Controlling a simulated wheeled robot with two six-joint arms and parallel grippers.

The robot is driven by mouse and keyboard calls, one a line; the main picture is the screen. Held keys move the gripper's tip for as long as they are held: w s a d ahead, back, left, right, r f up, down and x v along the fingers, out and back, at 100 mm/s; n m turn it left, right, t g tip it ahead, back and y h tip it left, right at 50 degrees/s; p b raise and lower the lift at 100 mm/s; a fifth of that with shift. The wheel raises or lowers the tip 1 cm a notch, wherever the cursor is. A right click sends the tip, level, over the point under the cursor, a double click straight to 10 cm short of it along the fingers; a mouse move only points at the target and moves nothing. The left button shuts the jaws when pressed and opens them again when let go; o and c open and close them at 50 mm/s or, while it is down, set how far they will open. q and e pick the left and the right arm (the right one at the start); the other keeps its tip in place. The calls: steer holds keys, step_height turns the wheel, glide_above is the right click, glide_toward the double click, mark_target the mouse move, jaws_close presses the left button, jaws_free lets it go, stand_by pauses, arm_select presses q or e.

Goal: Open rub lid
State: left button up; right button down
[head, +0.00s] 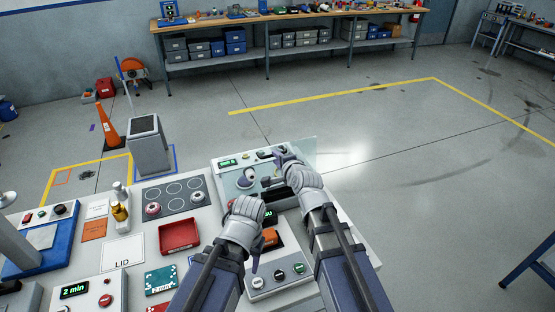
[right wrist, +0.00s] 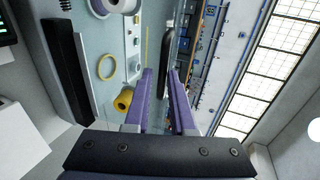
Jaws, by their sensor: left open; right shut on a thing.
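The rub lid (head: 303,150) is a clear, greenish panel at the back right of the bench unit. It looks raised at a tilt, but its exact angle is hard to tell. My right gripper (head: 283,153) is at the lid and shut on it; the hand hides the exact grip point. In the right wrist view, the purple fingers (right wrist: 162,72) reach across a see-through panel, and the held edge is unclear. My left gripper (head: 246,228) is open and empty, lower and to the left, above the front of the bench unit.
A red tray (head: 180,235), a plate with ringed circles (head: 174,197) and a card reading LID (head: 121,254) lie left of my arms. A grey box with buttons (head: 277,276) is in front, close to both arms. Open floor lies beyond the bench.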

arm_select(q)
steer(key=shift+f, duration=0.1)
arm_select(e)
steer(key=shift+s+f, duration=0.1)
steer(key=shift+f, duration=0.3)
steer(key=c, duration=1.2)
jaws_free()
arm_select(q)
steer(key=shift+w+f, duration=0.15)
steer(key=shift+w, duration=0.15)
arm_select(e)
steer(key=o, duration=0.3)
steer(key=shift+w+f, duration=0.2)
steer(key=shift+w, duration=0.15)
arm_select(q)
steer(key=shift+s, duration=0.1)
arm_select(e)
steer(key=shift+s+r, duration=0.15)
